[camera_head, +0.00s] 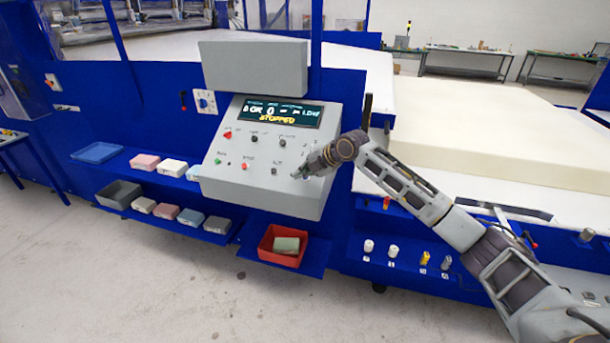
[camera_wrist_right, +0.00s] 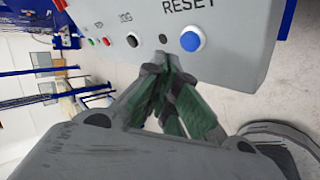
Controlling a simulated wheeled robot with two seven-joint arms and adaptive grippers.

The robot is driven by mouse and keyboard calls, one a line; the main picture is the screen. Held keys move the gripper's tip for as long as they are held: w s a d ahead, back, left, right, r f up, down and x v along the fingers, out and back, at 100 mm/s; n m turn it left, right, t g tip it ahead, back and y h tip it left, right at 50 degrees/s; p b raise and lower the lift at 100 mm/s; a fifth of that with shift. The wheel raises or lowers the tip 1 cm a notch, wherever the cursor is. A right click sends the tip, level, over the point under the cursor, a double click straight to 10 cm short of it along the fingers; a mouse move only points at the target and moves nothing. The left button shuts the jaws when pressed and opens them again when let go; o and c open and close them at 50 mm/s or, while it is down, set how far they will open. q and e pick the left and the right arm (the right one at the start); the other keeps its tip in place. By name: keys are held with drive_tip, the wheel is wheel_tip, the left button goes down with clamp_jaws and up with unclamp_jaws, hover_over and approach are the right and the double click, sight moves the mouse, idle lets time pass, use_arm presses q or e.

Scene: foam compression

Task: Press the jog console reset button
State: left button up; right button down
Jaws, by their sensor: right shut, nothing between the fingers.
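The grey jog console (camera_head: 270,188) stands on the blue machine front, with a lit display (camera_head: 278,114) that reads STOPPED. In the right wrist view the reset button is a blue round button with a white collar (camera_wrist_right: 192,40), under the printed word RESET. My right gripper (camera_wrist_right: 163,62) is shut and empty, its fingertips just left of and below the blue button in that picture, at the console face. I cannot tell whether they touch the face. In the head view my right gripper (camera_head: 303,174) is at the console's right side and hides the reset button. My left gripper is not in view.
Blue shelves hold several foam blocks (camera_head: 144,162) and a blue tray (camera_head: 96,152). A red bin (camera_head: 281,246) with a greenish block sits below the console. A large cream foam slab (camera_head: 490,125) lies right of it. Other console buttons, such as a red one (camera_head: 246,166), are left of my gripper.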

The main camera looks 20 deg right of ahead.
drive_tip(key=r+p, duration=0.1)
drive_tip(key=s+r, duration=0.1)
drive_tip(key=a+r+p, duration=0.1)
drive_tip(key=shift+s+r+p, duration=0.2)
drive_tip(key=shift+s+p, duration=0.1)
drive_tip(key=shift+f, duration=0.1)
idle(0.6)
